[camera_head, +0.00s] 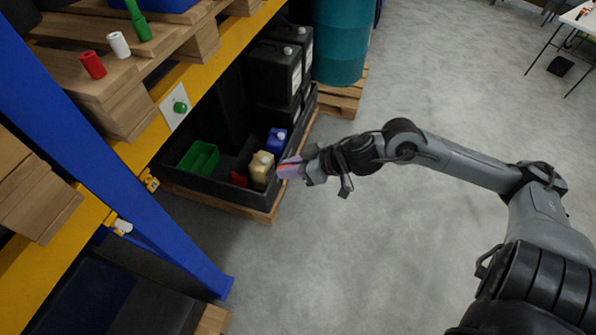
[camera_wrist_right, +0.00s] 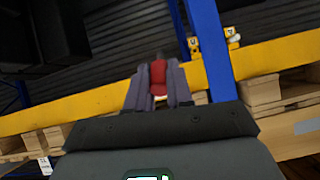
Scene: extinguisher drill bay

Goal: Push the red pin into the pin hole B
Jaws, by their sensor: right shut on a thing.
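My right gripper (camera_head: 287,169) is in the middle of the head view, out in front of the low black tray and to the right of the rack. Its purple-grey fingers are shut on a red pin (camera_wrist_right: 158,76), which shows between the fingertips in the right wrist view. Only a little red shows between the fingers in the head view. A white plate with a green round piece (camera_head: 179,107) is fixed by the rack's yellow beam, up and left of the gripper and apart from it. No letter B is readable, so I cannot tell which hole is B. My left gripper is not in view.
A blue rack post (camera_head: 130,185) and yellow beam (camera_head: 215,55) bound the left. The black tray (camera_head: 222,192) holds a green bin and canisters.

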